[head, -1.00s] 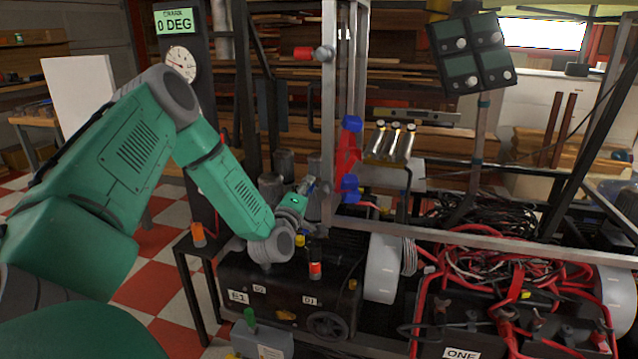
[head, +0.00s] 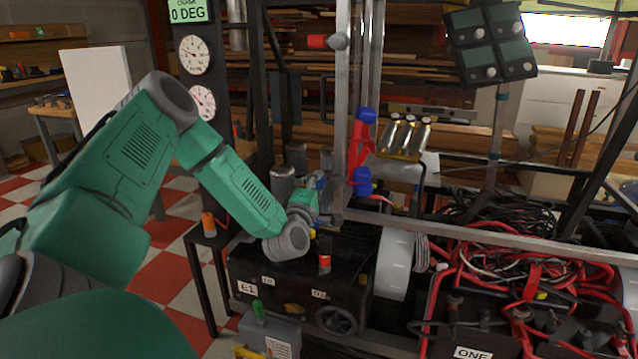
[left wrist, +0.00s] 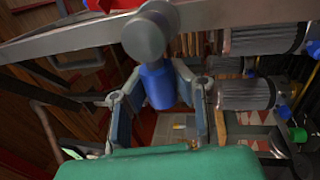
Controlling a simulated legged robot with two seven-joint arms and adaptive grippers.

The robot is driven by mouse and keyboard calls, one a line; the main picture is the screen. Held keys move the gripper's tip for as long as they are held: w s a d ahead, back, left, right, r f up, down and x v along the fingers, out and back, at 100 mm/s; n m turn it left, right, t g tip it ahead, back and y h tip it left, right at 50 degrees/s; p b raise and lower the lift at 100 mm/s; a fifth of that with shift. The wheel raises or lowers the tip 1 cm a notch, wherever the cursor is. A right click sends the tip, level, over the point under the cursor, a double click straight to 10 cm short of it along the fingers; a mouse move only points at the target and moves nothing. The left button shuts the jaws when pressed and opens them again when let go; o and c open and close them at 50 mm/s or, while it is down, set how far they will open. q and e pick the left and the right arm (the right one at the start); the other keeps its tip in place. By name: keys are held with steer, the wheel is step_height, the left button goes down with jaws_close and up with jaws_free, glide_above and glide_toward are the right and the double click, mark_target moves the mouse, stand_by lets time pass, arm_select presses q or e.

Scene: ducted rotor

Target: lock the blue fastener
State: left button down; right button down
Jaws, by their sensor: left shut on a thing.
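The blue fastener (left wrist: 157,84) shows in the left wrist view as a short blue cylinder below a round grey knob on a metal bar. My left gripper (left wrist: 158,97) has its fingers on either side of it and is shut on it. In the head view my left gripper (head: 322,190) is at the left side of the upright metal frame; its fingertips are small and partly hidden there. Two other blue parts, an upper one (head: 365,116) and a lower one (head: 361,181), sit on a red piece at the frame. My right gripper is not in view.
The metal frame (head: 345,130) stands close to the right of my left gripper. A black engine block (head: 300,272) lies below it. Grey cylinders (head: 283,186) stand just behind. Red cables (head: 500,265) fill the right side. A gauge post (head: 197,90) rises at the left.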

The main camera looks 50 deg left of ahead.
arm_select(q)
steer(key=shift+s+f, duration=0.25)
steer(key=shift+f, duration=0.2)
steer(key=c, duration=1.4)
jaws_free()
steer(key=shift+c, duration=0.2)
steer(key=shift+o, duration=0.7)
steer(key=shift+a, duration=0.1)
steer(key=shift+r, duration=0.1)
steer(key=shift+s, duration=0.15)
steer(key=v, duration=1.1)
steer(key=shift+s, duration=0.25)
